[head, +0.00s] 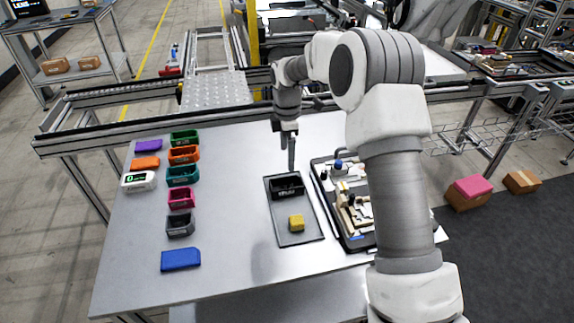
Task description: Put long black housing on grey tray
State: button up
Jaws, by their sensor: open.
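The grey tray (304,238) lies flat on the table, right of its middle. A black, long open-topped housing (288,188) sits on the tray's far half, roughly crosswise. A small yellow block (296,223) sits on the tray's near half, apart from the housing. My gripper (291,168) points down just above the far side of the housing. It is open; its fingers look thin here, and I cannot tell whether they touch the housing.
A black fixture board (345,234) with several parts lies right of the tray, partly hidden by my arm.

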jog(key=s+d+r+m+t, duration=0.1)
jog(key=s+d+r+m, duration=0.25)
jog(key=s+r, duration=0.45)
jog(key=s+d+r+m+t, duration=0.25)
jog(key=s+r+m, duration=0.3)
jog(key=r, duration=0.55)
jog(key=s+d+m+t, duration=0.1)
jog(key=s+d+m, duration=0.2)
jog(key=s, duration=0.7)
jog(key=s+d+m+t, duration=0.1)
jog(key=s+d+m, duration=0.2)
jog(key=s+m, duration=0.5)
jog(key=s, duration=0.3)
jog(key=shift+r, duration=0.35)
jog(key=shift+s, duration=0.1)
